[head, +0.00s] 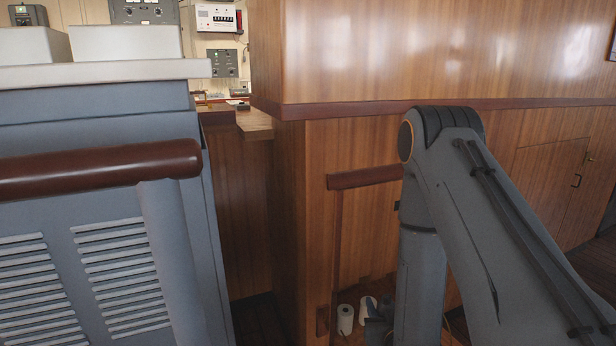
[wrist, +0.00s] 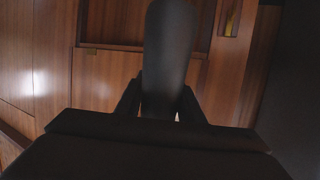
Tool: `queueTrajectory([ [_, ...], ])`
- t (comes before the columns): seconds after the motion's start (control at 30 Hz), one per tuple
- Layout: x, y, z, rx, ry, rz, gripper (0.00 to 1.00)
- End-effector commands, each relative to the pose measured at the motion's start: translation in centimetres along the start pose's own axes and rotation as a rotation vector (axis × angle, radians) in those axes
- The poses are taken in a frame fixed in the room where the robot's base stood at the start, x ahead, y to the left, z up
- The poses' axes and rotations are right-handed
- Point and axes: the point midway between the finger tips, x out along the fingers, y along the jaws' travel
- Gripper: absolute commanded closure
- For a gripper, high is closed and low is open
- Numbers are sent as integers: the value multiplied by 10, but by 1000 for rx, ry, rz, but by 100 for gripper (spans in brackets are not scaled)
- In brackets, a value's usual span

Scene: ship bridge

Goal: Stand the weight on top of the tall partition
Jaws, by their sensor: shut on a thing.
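In the wrist view, my gripper (wrist: 162,88) is shut on a dark, rounded, elongated thing, taken to be the weight (wrist: 166,50). It stands out past the fingers toward the top of the picture, and its lower end is hidden between them. In the head view neither the gripper nor the weight shows. A tall wood-panelled partition wall (head: 430,50) fills the middle and right of the head view; its top is out of frame. I cannot tell which is the tall partition.
A grey louvred console (head: 110,220) with a brown handrail (head: 95,170) stands close at the left. A wooden counter (head: 254,124) lies behind. Wood panels (wrist: 110,80) show behind the gripper in the wrist view.

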Motion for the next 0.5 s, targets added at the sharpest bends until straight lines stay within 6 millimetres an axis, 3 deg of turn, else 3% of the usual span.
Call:
queueTrajectory([
  [0.03,-7,0,-14,0,5,0,100],
  [0.5,-45,0,-73,0,5,0,100],
])
